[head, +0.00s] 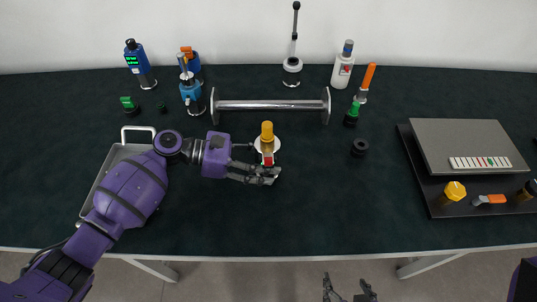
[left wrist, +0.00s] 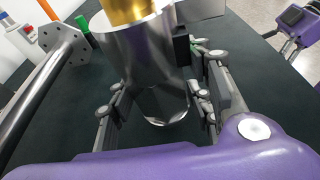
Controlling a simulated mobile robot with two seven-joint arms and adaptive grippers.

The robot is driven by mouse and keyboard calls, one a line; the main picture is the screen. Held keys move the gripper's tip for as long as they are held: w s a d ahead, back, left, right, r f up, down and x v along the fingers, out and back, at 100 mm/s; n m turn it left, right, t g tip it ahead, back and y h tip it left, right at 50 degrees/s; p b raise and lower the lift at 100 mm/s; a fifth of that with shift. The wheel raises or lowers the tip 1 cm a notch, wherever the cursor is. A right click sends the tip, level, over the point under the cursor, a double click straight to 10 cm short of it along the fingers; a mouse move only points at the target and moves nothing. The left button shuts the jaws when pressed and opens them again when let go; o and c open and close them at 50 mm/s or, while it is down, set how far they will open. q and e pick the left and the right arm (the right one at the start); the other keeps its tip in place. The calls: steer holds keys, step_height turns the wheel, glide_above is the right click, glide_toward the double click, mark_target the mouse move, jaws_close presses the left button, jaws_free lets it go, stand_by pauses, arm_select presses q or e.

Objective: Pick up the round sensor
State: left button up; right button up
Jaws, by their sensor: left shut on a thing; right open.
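The round sensor appears to be the silver, round-bodied piece (left wrist: 150,55) with a gold-yellow cap (head: 267,131) and a red patch. It is upright near the middle of the table in the head view. My left gripper (head: 273,174) reaches in from the left and is shut on its body. In the left wrist view the fingers of this gripper (left wrist: 160,105) lie on both sides of the silver body. I cannot tell whether its lower end touches the table. My right gripper (head: 349,292) is open and empty at the bottom edge, in front of the table.
A metal bar on end plates (head: 270,105) lies just behind. Blue transmitters (head: 138,62), a white bottle-like device (head: 343,68) and a probe on a stand (head: 293,64) stand at the back. A grey tray (head: 104,178) is left, a dark tray (head: 436,199) right. The front middle is clear.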

mark_target(265, 150)
arm_select(q)
steer(key=shift+r+p, duration=0.35)
steer(key=shift+r, duration=0.8)
steer(key=shift+r+p, duration=1.1)
steer(key=shift+r, duration=0.3)
arm_select(e)
steer(key=w+r+t, duration=0.1)
steer(key=w+r, duration=0.2)
steer(key=r, duration=0.2)
steer(key=shift+w, duration=0.35)
steer(key=shift+r, duration=0.1)
